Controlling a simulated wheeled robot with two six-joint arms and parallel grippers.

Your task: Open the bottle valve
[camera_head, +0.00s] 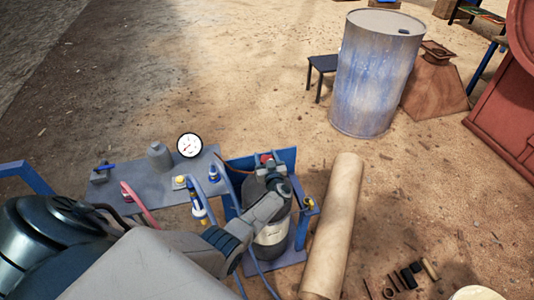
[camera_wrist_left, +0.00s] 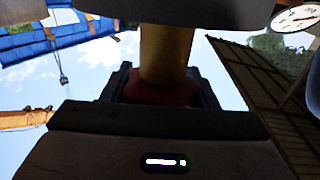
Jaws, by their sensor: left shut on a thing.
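The gas bottle (camera_head: 270,240), dark grey with a pale label, stands upright in a blue stand. The bottle valve has a red knob (camera_head: 265,158) at the top of the bottle. My left gripper (camera_head: 271,168) reaches over the bottle top from the near side and is shut on the red valve knob. In the left wrist view the red knob (camera_wrist_left: 160,90) sits between the dark fingers, with a yellow valve stem (camera_wrist_left: 167,50) running from it. The gripper hides much of the bottle's top. My right gripper is in neither view.
A grey panel (camera_head: 130,191) with a round gauge (camera_head: 189,145) and hoses lies left of the bottle. A cardboard-coloured tube (camera_head: 335,225) lies close on the right. A worn drum (camera_head: 374,75) stands farther back. The sandy ground between is mostly clear.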

